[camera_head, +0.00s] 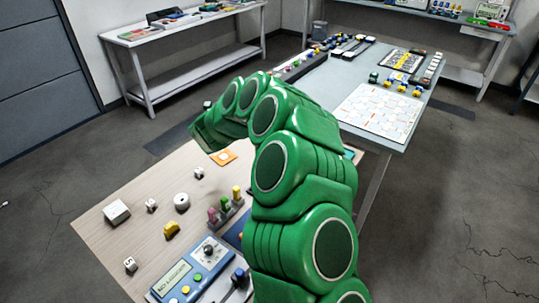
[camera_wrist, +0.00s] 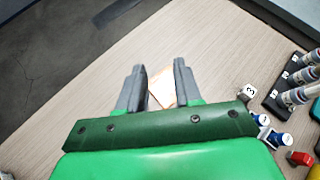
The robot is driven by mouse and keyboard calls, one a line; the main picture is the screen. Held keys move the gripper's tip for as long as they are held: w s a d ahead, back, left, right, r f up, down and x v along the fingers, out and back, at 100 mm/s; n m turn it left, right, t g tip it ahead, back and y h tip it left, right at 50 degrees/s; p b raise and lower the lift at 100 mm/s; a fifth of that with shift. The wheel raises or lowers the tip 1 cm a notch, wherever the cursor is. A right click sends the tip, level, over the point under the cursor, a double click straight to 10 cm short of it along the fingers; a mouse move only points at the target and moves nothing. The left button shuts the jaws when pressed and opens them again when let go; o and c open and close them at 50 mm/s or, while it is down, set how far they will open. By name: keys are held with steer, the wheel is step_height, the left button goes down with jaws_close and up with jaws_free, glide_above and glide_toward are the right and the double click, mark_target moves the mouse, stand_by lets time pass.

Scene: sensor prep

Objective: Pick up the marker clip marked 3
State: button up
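A small white block with a black 3 (camera_wrist: 248,90) lies on the table in the wrist view, to the right of my gripper. I take it to be the marker clip marked 3; I cannot tell which piece it is in the head view. My gripper (camera_wrist: 159,82) is open, with its two grey fingers apart and no object held. An orange and white flat piece (camera_wrist: 162,92) shows between the fingers, seemingly on the table below. In the head view, my green arm hides the fingertips and part of the table.
Dark holders with upright cylinders (camera_wrist: 306,75) stand right of the block. Blue-and-white pieces (camera_wrist: 280,140) and a red piece (camera_wrist: 300,158) lie nearby. The head view shows a blue meter (camera_head: 190,272), a white roll (camera_head: 181,201) and a white block (camera_head: 116,212) on the wooden table.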

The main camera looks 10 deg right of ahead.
steer(key=d+f+m+h, duration=0.3)
steer(key=d+f, duration=0.1)
steer(key=d, duration=0.1)
steer(key=s+d+f+m+g+h, duration=0.1)
steer(key=d+f+m+h, duration=0.2)
steer(key=d+f+m, duration=0.1)
steer(key=s+d+f+m+h, duration=0.1)
steer(key=d+f+m+h, duration=0.2)
steer(key=d, duration=0.3)
steer(key=shift+s+d+f+g, duration=0.1)
steer(key=shift+d+f+g, duration=0.1)
steer(key=shift+f, duration=0.25)
steer(key=shift+s+d+f+g, duration=0.1)
steer(key=shift+d+f, duration=0.05)
steer(key=shift+f, duration=0.3)
steer(key=shift+x, duration=1.2)
steer(key=shift+f+x, duration=0.15)
steer(key=shift+x, duration=0.65)
steer(key=shift+f+x, duration=0.15)
steer(key=shift+x, duration=1.55)
jaws_close()
